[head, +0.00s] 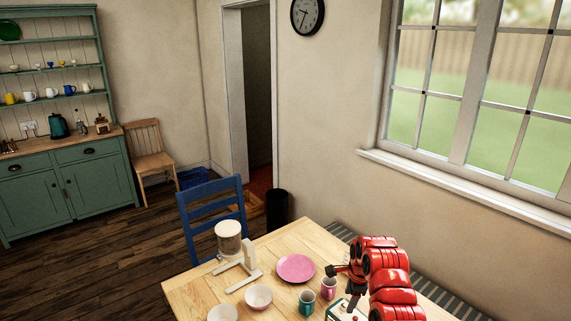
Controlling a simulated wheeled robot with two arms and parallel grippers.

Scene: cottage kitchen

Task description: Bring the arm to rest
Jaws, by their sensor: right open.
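My right arm, red with dark joints, comes in from the bottom right over the wooden table (200,291). My right gripper (343,280) is dark and small in the head view. It is open, above the table's right part, close to the mugs and partly hidden by the arm. I see nothing held in it. My left gripper is not in view.
On the table are a pink plate (296,268), two bowls (258,297), a green mug (307,302), a pink mug (328,288) and a white dispenser-like stand (229,240). A blue chair (212,207) stands behind. The wall and window (480,90) are at right.

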